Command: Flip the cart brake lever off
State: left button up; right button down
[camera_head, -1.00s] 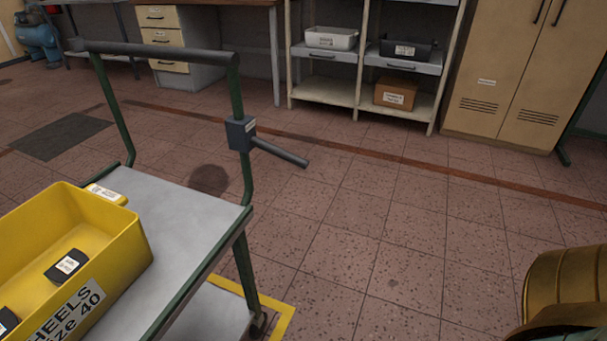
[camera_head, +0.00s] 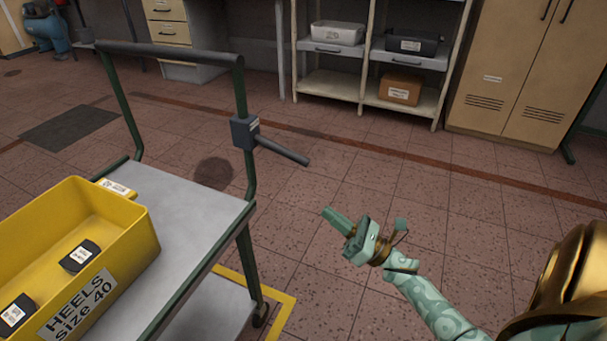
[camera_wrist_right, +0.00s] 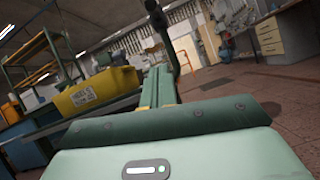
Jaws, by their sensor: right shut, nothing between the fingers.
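The brake lever (camera_head: 283,152) is a dark grey bar that sticks out to the right and slightly down from a box-shaped mount (camera_head: 244,132) on the upright of the cart handle. The cart (camera_head: 190,213) has a grey top and green frame. My right gripper (camera_head: 328,212) is shut and empty, below and to the right of the lever and apart from it. In the right wrist view its closed fingers (camera_wrist_right: 159,86) point forward, with a dark end of the lever or its mount (camera_wrist_right: 153,12) seemingly above them. My left gripper is not in view.
A yellow crate (camera_head: 140,240) labelled "HEELS size 40" stands on the cart with dark heel blocks (camera_head: 80,255) in it. A shelf (camera_head: 335,88) with bins and a cabinet (camera_head: 510,75) stand at the back. The floor (camera_head: 400,190) right of the cart is clear.

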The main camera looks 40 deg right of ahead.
send_near(282, 151)
jog(key=w+a, duration=0.1)
jog(key=w, duration=0.3)
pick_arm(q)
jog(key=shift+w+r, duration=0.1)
pick_arm(e)
jog(key=shift+f, duration=0.1)
dwell(0.5)
